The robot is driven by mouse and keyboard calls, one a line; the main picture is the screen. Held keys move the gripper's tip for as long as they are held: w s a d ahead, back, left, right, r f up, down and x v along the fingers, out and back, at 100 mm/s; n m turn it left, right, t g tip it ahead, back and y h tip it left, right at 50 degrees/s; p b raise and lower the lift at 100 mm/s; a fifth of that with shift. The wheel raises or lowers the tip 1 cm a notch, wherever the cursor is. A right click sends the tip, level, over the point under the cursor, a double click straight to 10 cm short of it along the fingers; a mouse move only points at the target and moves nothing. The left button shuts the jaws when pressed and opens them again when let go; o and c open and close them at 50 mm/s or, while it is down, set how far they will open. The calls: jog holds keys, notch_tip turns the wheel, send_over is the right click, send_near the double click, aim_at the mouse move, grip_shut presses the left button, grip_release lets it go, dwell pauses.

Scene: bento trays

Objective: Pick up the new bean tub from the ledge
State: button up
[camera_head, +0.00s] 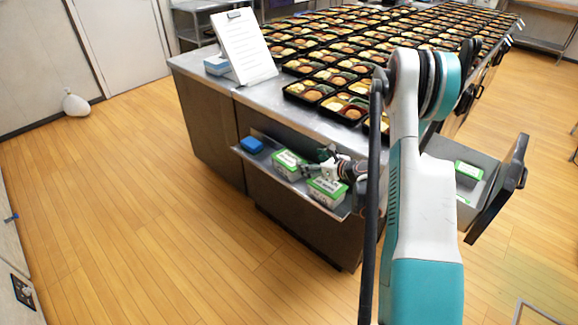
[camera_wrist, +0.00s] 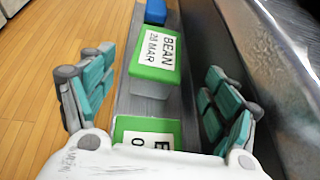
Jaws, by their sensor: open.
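Two white tubs with green lids stand on the ledge (camera_head: 262,158). The farther tub (camera_head: 290,164) shows in the wrist view (camera_wrist: 155,62) with a label that seems to read "BEAN 28 MAR". The nearer tub (camera_head: 326,192) is at the bottom of the wrist view (camera_wrist: 146,127), its label mostly hidden by my gripper's body. My gripper (camera_head: 318,164) is open and empty above the ledge, close to the tubs. In the wrist view its fingers (camera_wrist: 160,72) are spread to either side, with the farther tub ahead between them.
A blue block (camera_head: 251,145) lies at the ledge's far end. The steel counter (camera_head: 290,105) rises beside the ledge and carries many bento trays and a clipboard (camera_head: 244,45). An open drawer (camera_head: 484,205) at right holds another green-lidded tub (camera_head: 469,170).

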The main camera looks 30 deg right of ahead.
jog(key=p, duration=0.2)
send_near(288, 157)
jog(key=x, duration=0.3)
jog(key=shift+w+r, duration=0.1)
jog(key=shift+w, duration=0.05)
jog(key=shift+b+x, duration=1.35)
jog(key=shift+x, duration=1.65)
jog(key=shift+a, duration=0.1)
jog(key=c, duration=1.1)
